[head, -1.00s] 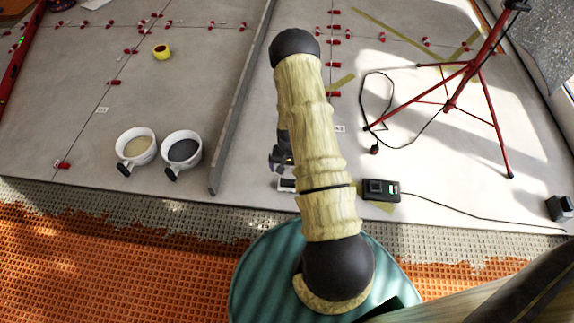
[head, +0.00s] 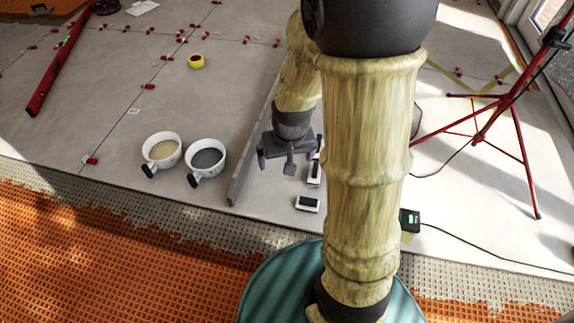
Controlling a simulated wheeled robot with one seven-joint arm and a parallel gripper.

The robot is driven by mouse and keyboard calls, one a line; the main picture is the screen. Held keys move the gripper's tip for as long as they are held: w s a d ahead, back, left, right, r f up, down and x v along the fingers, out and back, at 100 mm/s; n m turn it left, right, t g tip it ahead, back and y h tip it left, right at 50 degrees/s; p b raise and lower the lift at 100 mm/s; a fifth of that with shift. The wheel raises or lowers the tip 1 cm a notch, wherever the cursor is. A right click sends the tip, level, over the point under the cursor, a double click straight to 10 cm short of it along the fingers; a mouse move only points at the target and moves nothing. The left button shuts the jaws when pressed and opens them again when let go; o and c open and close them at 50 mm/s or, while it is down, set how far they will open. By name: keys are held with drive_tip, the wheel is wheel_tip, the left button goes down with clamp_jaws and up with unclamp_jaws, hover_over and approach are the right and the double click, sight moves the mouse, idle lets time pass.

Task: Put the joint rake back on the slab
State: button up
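My gripper (head: 290,158) hangs above the grey slab (head: 110,160), just right of a long grey straightedge (head: 250,150). Its two fingers stand wide apart, one on each side. A small grey piece shows between them; I cannot tell whether it is part of the gripper or a tool. I cannot pick out the joint rake for certain. Two small black-and-white objects lie on the slab close to the gripper: one (head: 308,204) near the front edge, the other (head: 314,173) just behind it, partly covered by my arm.
Two white cups, one with pale filling (head: 162,150) and one with dark filling (head: 206,158), stand left of the straightedge. A yellow tape roll (head: 196,62) and red levelling clips lie behind. A red tripod (head: 490,125) and a cabled black box (head: 410,220) are at right.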

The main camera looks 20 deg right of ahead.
drive_tip(key=s+a+r+n, duration=0.1)
drive_tip(key=s+a+r, duration=0.1)
drive_tip(key=s+r, duration=0.2)
drive_tip(key=shift+s+r+t, duration=0.2)
drive_tip(key=shift+s+t, duration=0.1)
drive_tip(key=shift+s, duration=0.55)
idle(0.3)
